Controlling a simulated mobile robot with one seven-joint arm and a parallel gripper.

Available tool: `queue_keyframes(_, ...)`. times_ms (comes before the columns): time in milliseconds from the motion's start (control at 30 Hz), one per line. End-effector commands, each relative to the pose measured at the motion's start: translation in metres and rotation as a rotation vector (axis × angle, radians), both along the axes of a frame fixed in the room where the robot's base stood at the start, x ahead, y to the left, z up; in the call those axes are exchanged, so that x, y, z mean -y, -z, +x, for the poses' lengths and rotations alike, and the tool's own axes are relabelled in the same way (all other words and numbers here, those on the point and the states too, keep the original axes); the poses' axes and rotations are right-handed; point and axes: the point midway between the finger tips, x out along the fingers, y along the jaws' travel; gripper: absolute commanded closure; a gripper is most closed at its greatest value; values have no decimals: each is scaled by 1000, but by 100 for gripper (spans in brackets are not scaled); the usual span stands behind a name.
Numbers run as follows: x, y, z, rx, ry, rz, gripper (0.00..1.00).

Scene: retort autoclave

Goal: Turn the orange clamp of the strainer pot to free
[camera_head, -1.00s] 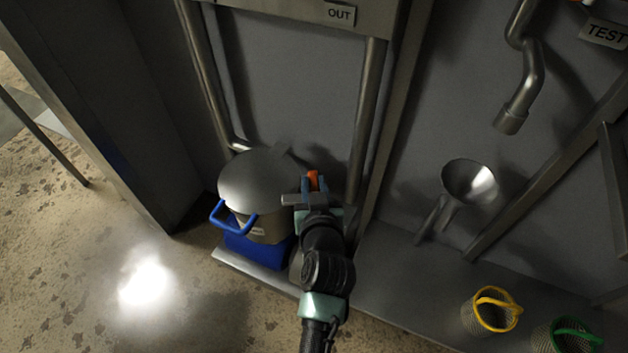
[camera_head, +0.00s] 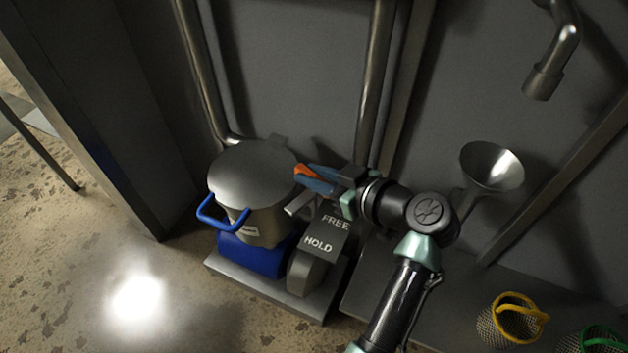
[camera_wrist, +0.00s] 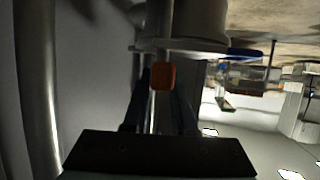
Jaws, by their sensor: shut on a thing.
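The strainer pot (camera_head: 245,185) is a grey metal pot with a lid and a blue handle, upright on a blue block at the left in the head view. The orange clamp tip (camera_head: 306,170) is at the right side of the pot's rim, at the fingertips of my gripper (camera_head: 306,178). My gripper comes in from the right and is shut on the clamp. The wrist view shows the orange end (camera_wrist: 163,76) between the two dark fingers, with the pot (camera_wrist: 190,25) beyond. The fingers hide part of the clamp. A dark plate (camera_head: 322,232) reads FREE above HOLD, beside the pot.
Vertical pipes (camera_head: 376,80) stand behind the clamp. A metal funnel (camera_head: 492,168) is to the right of my arm. A yellow-handled basket (camera_head: 512,318) and a green-handled one (camera_head: 600,340) stand at lower right. Open floor (camera_head: 110,270) lies at the left.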

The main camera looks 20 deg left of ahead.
Motion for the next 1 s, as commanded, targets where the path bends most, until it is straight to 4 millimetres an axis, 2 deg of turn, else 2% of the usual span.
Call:
queue_keyframes(300,1,3,0,-4,-75,-5,100)
queue_keyframes(733,1,3,-1,-6,-81,-7,100)
queue_keyframes(767,0,3,0,-6,-81,-7,70)
queue_keyframes(800,0,3,0,-6,-81,-7,62)
queue_keyframes(900,0,2,0,-5,-81,-6,45)
queue_keyframes(1000,0,2,0,-4,-81,-4,45)
